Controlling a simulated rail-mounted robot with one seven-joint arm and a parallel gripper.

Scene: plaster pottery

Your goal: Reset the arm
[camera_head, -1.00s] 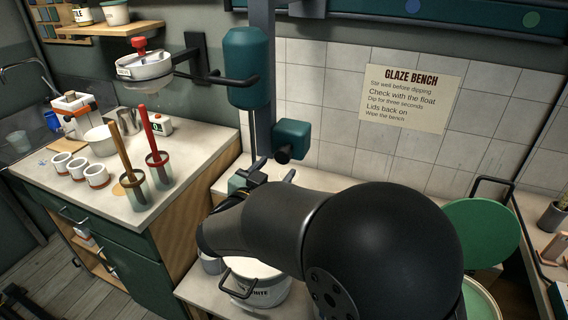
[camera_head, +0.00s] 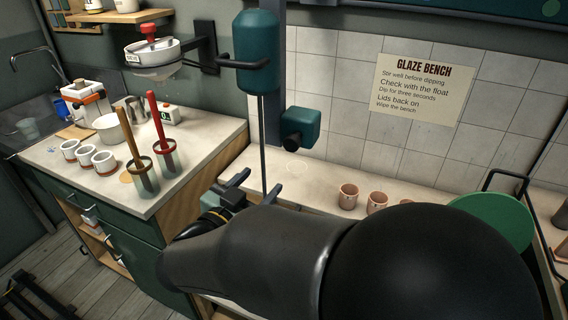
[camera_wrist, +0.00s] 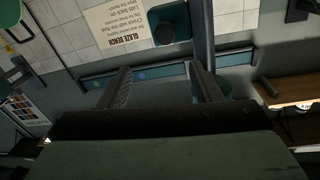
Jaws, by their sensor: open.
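My gripper (camera_head: 252,186) shows above the glaze bench (camera_head: 270,172), just left of the mixer's thin shaft in the head view. Its two fingers are apart. In the wrist view my gripper (camera_wrist: 160,80) is open with nothing between its fingers, which point toward the wall with the GLAZE BENCH sign (camera_wrist: 128,22). My dark arm covers much of the bench's front in the head view, including the white bucket's place.
A teal mixer (camera_head: 256,52) hangs close by my gripper. Terracotta cups (camera_head: 348,196) stand at the back of the bench, near a green lid (camera_head: 492,220). The left counter holds two handled tools in pots (camera_head: 168,158), white cups (camera_head: 104,163) and a scale (camera_head: 172,115).

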